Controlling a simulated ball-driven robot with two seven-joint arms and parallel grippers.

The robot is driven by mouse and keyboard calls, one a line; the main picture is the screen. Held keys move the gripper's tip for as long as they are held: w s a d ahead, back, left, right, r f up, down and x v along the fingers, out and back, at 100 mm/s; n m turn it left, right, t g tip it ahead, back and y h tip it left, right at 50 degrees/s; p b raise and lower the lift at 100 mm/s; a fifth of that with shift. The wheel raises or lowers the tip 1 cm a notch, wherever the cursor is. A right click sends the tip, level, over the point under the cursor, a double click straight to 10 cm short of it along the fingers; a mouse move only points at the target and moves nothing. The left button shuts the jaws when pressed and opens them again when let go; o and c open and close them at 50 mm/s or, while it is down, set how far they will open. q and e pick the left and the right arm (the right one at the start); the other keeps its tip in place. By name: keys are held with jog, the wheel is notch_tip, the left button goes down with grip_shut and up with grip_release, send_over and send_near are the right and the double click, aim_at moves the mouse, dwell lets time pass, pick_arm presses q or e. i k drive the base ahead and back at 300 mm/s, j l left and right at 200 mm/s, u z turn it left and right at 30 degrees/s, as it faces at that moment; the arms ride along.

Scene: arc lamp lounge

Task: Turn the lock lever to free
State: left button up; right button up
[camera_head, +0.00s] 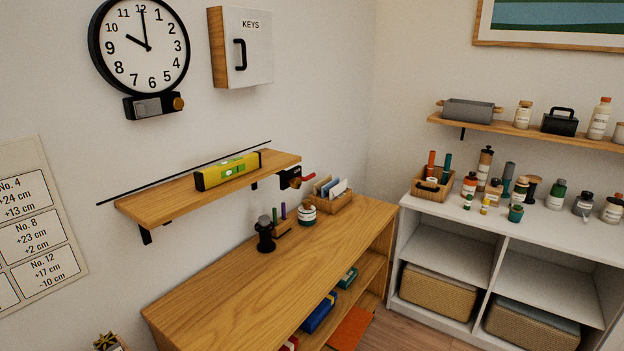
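A yellow-green spirit level (228,171) lies on the shelf, which looks tilted in this view. Neither of my grippers shows in the head view.
A wooden cabinet (220,290) stands below the shelf, with a black stand (265,236), a jar (306,214) and a card box (333,202) on top. A clock (140,45) and key cabinet (242,47) hang above. A white shelf unit (440,235) stands right.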

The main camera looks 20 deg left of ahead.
aim_at(306, 178)
jog(key=u, duration=0.5)
jog(key=i+l+u, duration=0.75)
jog(key=l+u, duration=0.2)
jog(key=i+l, duration=0.15)
jog(key=l, duration=0.2)
jog(key=i+l, duration=0.15)
jog(key=l, duration=0.25)
jog(key=i+l+u, duration=0.1)
jog(key=l, duration=0.25)
jog(key=i+l, duration=0.15)
jog(key=l, duration=0.25)
jog(key=i+l, duration=0.15)
jog(key=l, duration=0.25)
jog(key=j+u, duration=0.05)
